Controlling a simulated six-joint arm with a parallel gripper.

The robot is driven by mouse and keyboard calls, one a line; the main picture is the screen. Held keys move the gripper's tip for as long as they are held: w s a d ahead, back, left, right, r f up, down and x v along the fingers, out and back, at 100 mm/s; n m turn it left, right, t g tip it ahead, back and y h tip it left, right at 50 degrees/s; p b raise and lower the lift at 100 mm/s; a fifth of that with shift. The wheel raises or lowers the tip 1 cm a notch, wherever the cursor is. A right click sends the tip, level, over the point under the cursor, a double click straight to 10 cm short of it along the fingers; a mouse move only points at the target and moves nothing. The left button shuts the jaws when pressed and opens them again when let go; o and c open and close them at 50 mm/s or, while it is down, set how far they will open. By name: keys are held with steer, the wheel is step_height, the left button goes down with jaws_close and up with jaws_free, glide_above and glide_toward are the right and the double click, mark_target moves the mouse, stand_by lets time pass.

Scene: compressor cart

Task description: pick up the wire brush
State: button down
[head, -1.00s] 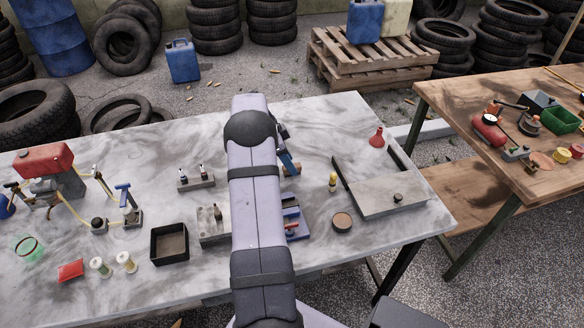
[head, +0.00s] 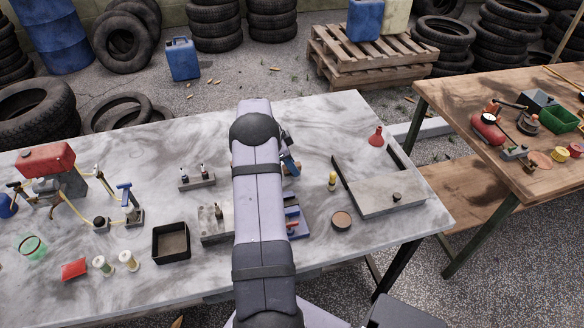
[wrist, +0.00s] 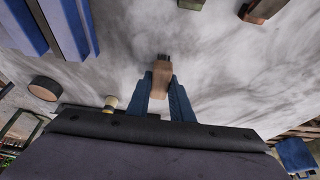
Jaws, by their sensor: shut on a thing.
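The wire brush (wrist: 162,76) shows in the wrist view as a short brown wooden handle with a dark end pointing away from me. My gripper (wrist: 164,92) has its two blue fingers shut on the handle, one on each side. I cannot tell how far the brush is above the marble-look table. In the head view my gripper (head: 289,166) shows just right of my arm, which hides part of it and the table behind it.
A blue tray (head: 297,222), a yellow-topped bottle (head: 332,181) and a brown disc (head: 341,220) stand near the gripper. A grey plate (head: 385,195) and red funnel (head: 376,137) lie to the right. Bare table lies behind the gripper.

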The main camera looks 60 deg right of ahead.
steer(key=shift+r, duration=0.15)
step_height(320, 180, up, 10)
steer(key=b, duration=0.2)
steer(key=shift+b, duration=0.35)
steer(key=c, duration=2.1)
jaws_free()
steer(key=c, duration=0.4)
steer(key=shift+w, duration=0.1)
